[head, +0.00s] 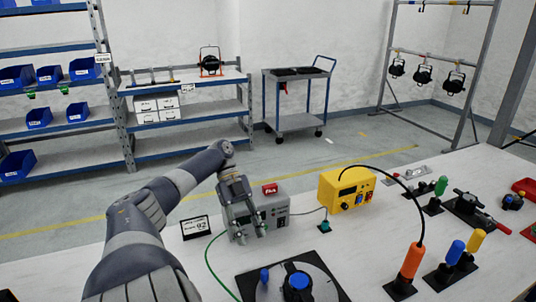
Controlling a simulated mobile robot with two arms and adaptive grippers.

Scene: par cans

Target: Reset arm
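My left arm (145,220) reaches in from the lower left across the white table. Its gripper (251,236) points down in front of a grey box (274,214) with a red block on top. The two fingers are apart with nothing seen between them. The gripper hides the left part of the grey box, and I cannot tell whether it touches it. My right gripper is not in view.
A yellow box (346,190) with a black cable stands right of the grey box. A small sign (195,228), a round blue-knobbed fixture (298,283) and an orange-handled plug (410,262) are nearby. Shelves (60,88) and a cart (298,95) stand beyond the table.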

